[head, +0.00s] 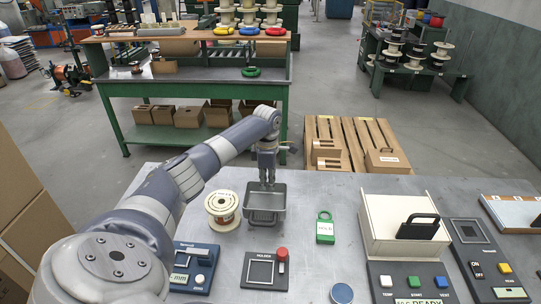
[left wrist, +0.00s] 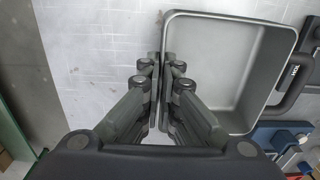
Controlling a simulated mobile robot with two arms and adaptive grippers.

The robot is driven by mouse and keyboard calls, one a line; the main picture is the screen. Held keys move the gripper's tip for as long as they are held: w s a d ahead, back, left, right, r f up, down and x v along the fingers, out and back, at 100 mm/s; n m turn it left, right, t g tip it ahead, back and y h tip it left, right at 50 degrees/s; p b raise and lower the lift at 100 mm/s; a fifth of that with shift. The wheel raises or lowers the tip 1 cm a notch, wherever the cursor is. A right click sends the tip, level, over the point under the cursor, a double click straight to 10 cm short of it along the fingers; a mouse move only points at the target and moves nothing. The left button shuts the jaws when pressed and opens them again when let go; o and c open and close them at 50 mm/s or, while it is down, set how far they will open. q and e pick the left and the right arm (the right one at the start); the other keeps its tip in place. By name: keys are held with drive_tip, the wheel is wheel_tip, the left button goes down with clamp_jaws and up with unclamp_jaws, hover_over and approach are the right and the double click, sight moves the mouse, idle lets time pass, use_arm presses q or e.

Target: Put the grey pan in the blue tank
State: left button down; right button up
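The grey pan (head: 265,201) is a square, shallow metal pan with a dark handle on its near side. It sits at or just above the grey table, right of the white spool; I cannot tell if it touches the table. My left gripper (head: 268,184) points down at the pan's far wall. In the left wrist view its fingers (left wrist: 161,95) are close together at one wall of the pan (left wrist: 232,75), apparently shut on it. A blue container (head: 339,8) stands on the floor far back, cut by the top edge; I cannot tell if it is the tank. My right gripper is out of view.
A copper spool (head: 222,208) stands close left of the pan. A blue scale (head: 195,266), a dark square device (head: 266,271), a green padlock tag (head: 325,229) and a cream box (head: 399,222) lie around it. A green workbench (head: 275,91) and wooden pallet (head: 346,135) stand beyond.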

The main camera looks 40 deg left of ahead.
sight(267, 192)
use_arm(q)
drive_tip(key=shift+f, duration=1.95)
drive_tip(key=c, duration=1.8)
unclamp_jaws()
drive_tip(key=shift+f, duration=0.1)
